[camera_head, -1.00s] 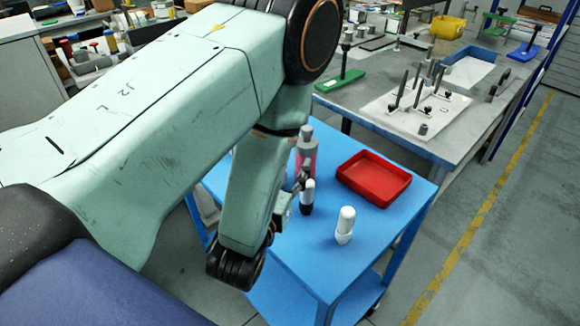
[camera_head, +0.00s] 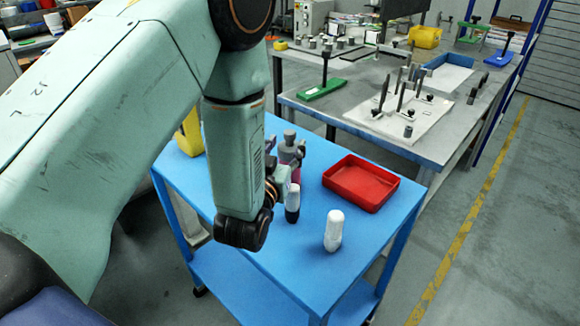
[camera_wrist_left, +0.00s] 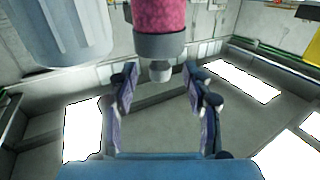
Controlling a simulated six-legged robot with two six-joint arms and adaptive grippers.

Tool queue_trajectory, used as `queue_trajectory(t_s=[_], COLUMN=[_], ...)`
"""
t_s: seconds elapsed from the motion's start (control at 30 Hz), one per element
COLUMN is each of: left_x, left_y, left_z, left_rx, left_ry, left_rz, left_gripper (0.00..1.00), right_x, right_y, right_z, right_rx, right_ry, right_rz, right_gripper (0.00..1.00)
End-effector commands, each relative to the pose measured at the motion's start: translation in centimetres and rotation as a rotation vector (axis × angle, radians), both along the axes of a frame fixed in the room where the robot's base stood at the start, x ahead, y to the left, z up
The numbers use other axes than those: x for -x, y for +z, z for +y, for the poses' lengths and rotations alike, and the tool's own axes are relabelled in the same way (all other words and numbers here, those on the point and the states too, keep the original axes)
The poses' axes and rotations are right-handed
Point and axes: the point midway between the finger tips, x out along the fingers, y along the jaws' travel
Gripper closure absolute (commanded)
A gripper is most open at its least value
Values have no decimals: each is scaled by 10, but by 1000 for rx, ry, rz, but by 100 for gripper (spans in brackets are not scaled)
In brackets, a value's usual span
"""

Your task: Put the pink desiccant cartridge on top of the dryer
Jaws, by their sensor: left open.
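The pink desiccant cartridge (camera_head: 291,151) stands on the blue cart, with a grey top and a pink body partly hidden by my left gripper (camera_head: 284,162). In the left wrist view the cartridge (camera_wrist_left: 160,14) shows its pink body and grey cap at the top centre. There my left gripper (camera_wrist_left: 160,88) is open, its fingers spread to either side of the cap's end. I cannot tell whether they touch it. A black-and-white bottle (camera_head: 293,203) stands in front of the gripper. I cannot make out which thing is the dryer.
A white bottle (camera_head: 333,230) and a red tray (camera_head: 361,183) stand on the blue cart (camera_head: 300,262). A yellow object (camera_head: 190,134) is partly behind my arm. A grey workbench (camera_head: 420,146) with fixtures stands behind. A large pale ribbed object (camera_wrist_left: 62,32) is close at the wrist view's upper left.

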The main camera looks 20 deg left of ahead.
Motion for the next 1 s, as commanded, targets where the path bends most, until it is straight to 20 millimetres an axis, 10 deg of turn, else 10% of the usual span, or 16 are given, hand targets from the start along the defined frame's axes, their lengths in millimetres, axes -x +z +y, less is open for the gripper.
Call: queue_trajectory(t_s=[0.4, 1.0], left_x=[-16, -16], left_y=[-1, -1], left_z=[2, 2], left_rx=[-1, -1], left_ry=[-1, -1], left_rz=[2, 2], left_gripper=[51, 100], right_x=[0, 0], right_y=[0, 0], right_z=[0, 0], right_rx=[0, 0], right_ry=[0, 0], right_rz=[0, 0], right_gripper=[100, 100])
